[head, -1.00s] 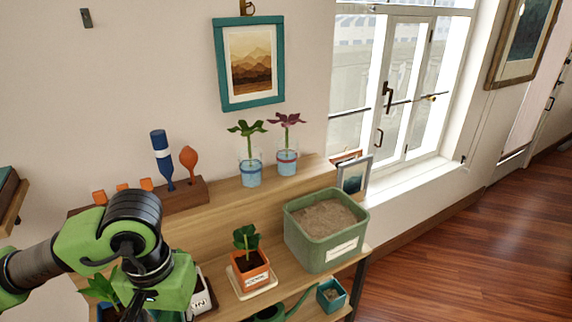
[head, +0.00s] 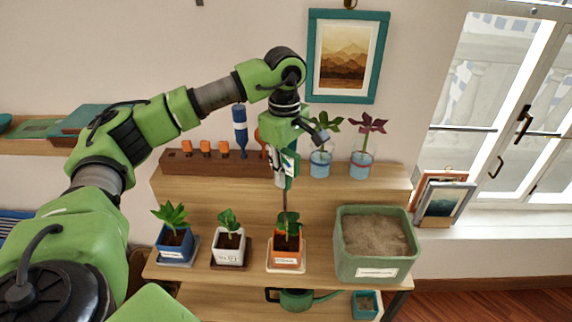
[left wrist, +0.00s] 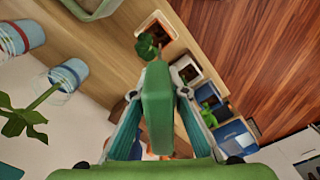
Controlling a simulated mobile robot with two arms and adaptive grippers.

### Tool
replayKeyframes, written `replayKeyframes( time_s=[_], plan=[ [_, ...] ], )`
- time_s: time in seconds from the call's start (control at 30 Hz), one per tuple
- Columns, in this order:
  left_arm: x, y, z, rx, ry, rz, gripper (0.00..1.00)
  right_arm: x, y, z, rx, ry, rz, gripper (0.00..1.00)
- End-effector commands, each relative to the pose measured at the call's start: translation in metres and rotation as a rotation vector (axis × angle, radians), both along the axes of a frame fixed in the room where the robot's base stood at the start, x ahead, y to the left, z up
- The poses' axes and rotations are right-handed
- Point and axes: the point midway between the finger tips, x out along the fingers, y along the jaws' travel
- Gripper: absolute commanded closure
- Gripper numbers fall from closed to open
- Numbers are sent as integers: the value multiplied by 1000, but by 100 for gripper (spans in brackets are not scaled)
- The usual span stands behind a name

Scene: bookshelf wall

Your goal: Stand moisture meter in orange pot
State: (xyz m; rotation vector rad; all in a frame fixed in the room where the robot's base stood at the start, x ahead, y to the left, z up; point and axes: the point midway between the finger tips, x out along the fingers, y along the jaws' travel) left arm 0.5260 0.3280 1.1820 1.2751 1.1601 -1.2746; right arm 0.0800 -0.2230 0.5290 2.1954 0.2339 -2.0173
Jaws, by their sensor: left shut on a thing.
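The moisture meter (head: 289,168) has a green body with a thin grey probe pointing down, roughly upright. My left gripper (head: 281,174) is shut on its body, above the orange pot (head: 286,257). My right gripper is out of view.
A white pot (head: 228,257) and a blue pot (head: 175,254) with plants stand left of the orange pot. A green sand-filled planter (head: 375,272) stands close on the right. Two glass jars with cuttings and a wooden tool rack (head: 215,170) are on the ledge behind.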

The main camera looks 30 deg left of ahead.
Motion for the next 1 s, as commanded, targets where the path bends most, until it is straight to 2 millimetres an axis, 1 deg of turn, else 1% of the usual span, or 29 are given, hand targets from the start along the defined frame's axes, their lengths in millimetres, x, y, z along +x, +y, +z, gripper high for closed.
replayKeyframes(
  time_s=[0.13, 0.27, 0.5, 0.7, 0.83, 1.0],
  plan=[
    [1, 0, -6, 0, 0, 8, 100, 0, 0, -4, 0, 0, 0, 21],
    [0, 0, -15, 0, 0, 6, 100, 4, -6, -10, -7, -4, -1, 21],
    [0, 0, -38, 1, 1, 5, 100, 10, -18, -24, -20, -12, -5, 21],
    [0, 0, -57, -1, -1, 4, 100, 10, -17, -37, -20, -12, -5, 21],
    [0, 0, -62, -1, -1, 3, 100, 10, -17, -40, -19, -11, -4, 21],
    [0, 0, -62, -1, -1, 3, 100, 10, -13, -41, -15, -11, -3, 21]
  ],
)
